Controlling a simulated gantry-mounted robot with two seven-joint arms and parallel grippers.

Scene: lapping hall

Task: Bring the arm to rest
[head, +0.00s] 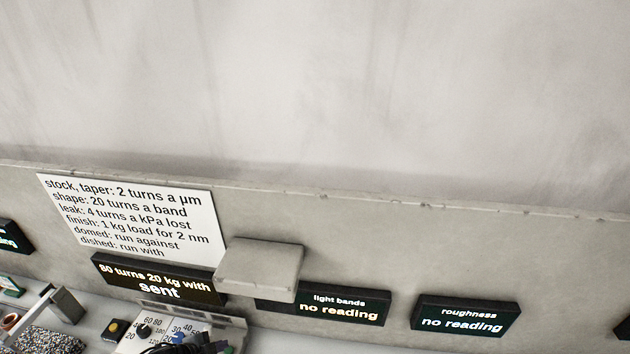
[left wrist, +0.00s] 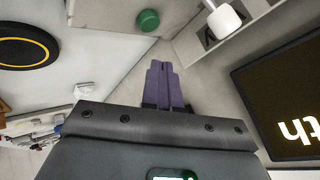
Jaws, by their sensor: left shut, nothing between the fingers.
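My left gripper (left wrist: 165,85) shows in the left wrist view as two purple fingers side by side, shut with nothing between them. The fingers point away from the wrist, above a pale grey surface. In the head view only a small dark and purple part of it shows at the bottom edge, in front of a white control panel (head: 137,338) with dials. The rest of the arm is out of the head view. My right gripper is in neither view.
A dark display (head: 158,279) reads "80 turns 20 kg with sent". The light bands (head: 343,304) and roughness (head: 465,316) displays read "no reading". A grey block (head: 259,265) stands out nearby. The left wrist view shows a green button (left wrist: 148,20) and a yellow-ringed black disc (left wrist: 25,48).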

